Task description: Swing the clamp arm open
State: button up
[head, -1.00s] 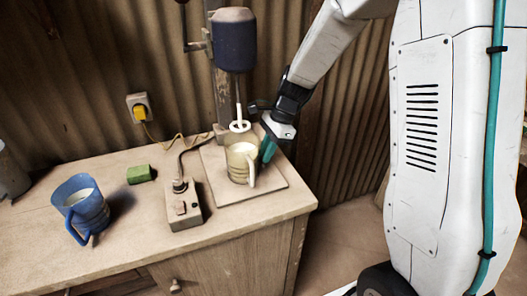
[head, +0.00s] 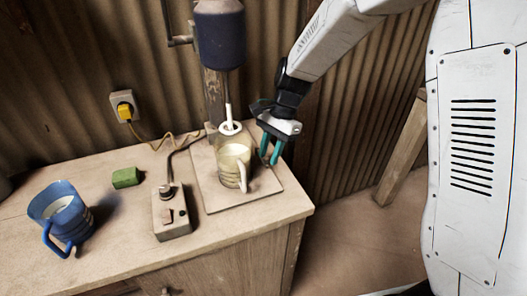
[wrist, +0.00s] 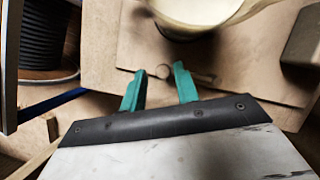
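My gripper (head: 270,160) points down just right of the cream mug (head: 233,168), its two teal fingers apart. A thin brown bar (wrist: 205,77) shows right of the knob. I cannot tell if the knob and bar are the clamp arm, or whether the fingers straddle the knob or stay above it. The press stands behind the mug: a dark blue cylinder (head: 221,40) with a white ring (head: 230,128) on a rod below.
The mug stands on a square base board (head: 255,193). A grey switch box (head: 171,218) is left of it, then a green block (head: 126,177) and a blue mug (head: 62,215). A yellow plug (head: 124,110) is in the wall. The bench's right edge is near my gripper.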

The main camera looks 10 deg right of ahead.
jog(key=shift+o, duration=0.2)
jog(key=shift+r, duration=0.1)
jog(key=v, duration=0.7)
jog(key=shift+d+r, duration=0.2)
jog(key=shift+r, duration=0.1)
jog(key=s+d+r+n+t+h, duration=0.1)
jog(key=s+d+r+n, duration=0.2)
jog(key=s, duration=0.7)
jog(key=s+d+r+n+t+h, duration=0.1)
jog(key=s+d+r+n, duration=0.2)
jog(key=s+d, duration=0.3)
jog(key=s+d+r+n+t+h, duration=0.1)
jog(key=s+d+r+n+t, duration=0.1)
jog(key=s, duration=1.1)
jog(key=d+r+n, duration=0.1)
jog(key=d+n, duration=0.1)
jog(key=d, duration=0.1)
jog(key=shift+s+r+n+h, duration=0.2)
jog(key=shift+s+n+h, duration=0.1)
